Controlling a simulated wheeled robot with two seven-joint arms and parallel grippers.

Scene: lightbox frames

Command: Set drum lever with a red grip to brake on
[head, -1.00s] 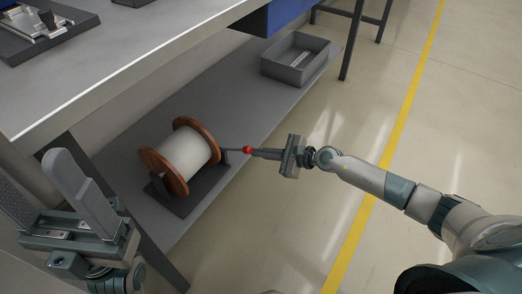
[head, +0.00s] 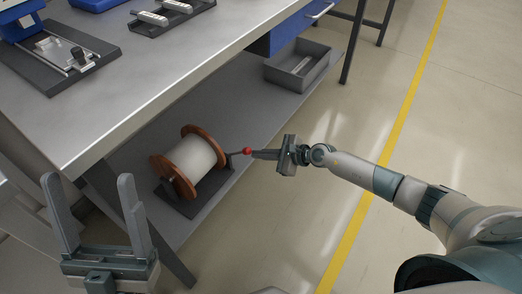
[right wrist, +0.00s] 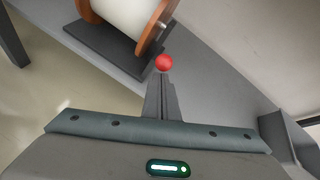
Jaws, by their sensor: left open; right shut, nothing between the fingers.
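A drum (head: 194,161) with brown flanges and a pale winding stands on a dark base on the lower shelf. A thin lever with a red ball grip (head: 247,151) sticks out from its right side. My right gripper (head: 255,154) is shut and empty, its fingertips right at the red grip; I cannot tell if they touch. In the right wrist view the red grip (right wrist: 164,63) lies just beyond the shut fingertips (right wrist: 162,76), and the lever's rod is mostly hidden. My left gripper (head: 96,190) is open and empty, at the lower left in front of the bench.
The workbench top (head: 160,80) overhangs the shelf (head: 235,105). A grey bin (head: 298,66) stands at the shelf's far end. A bench leg (head: 165,250) stands near the drum.

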